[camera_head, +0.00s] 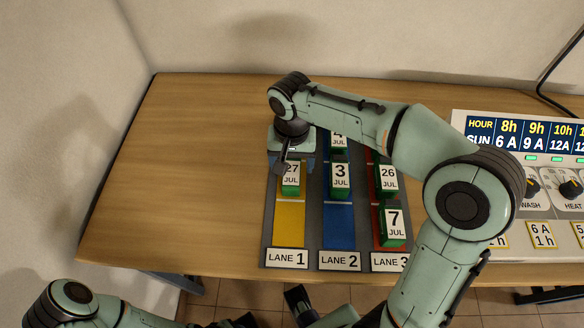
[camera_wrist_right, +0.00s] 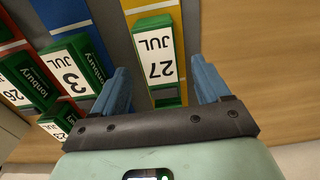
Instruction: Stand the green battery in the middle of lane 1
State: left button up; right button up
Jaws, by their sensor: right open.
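A green battery with a white "27 JUL" label (camera_head: 291,179) stands in the yellow lane 1 (camera_head: 289,225), just behind a pale cross line. My right gripper (camera_head: 291,164) is over it from behind and hides its back part. In the right wrist view the battery (camera_wrist_right: 155,58) shows between the two blue fingers of the open gripper (camera_wrist_right: 162,90), with a gap on each side. The "LANE 1" plate (camera_head: 287,258) is at the lane's front end.
Blue lane 2 (camera_head: 338,232) holds a "3 JUL" battery (camera_head: 341,178) and another behind it (camera_head: 338,142). Red lane 3 holds "26 JUL" (camera_head: 387,180) and "7 JUL" (camera_head: 393,226) batteries. A control panel (camera_head: 505,205) stands at right. The table (camera_head: 180,180) is clear at left.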

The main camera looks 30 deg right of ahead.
aim_at(292, 169)
notch_tip(292, 169, up, 8)
jog(key=p, duration=0.1)
jog(key=shift+f, duration=0.25)
dwell(0.4)
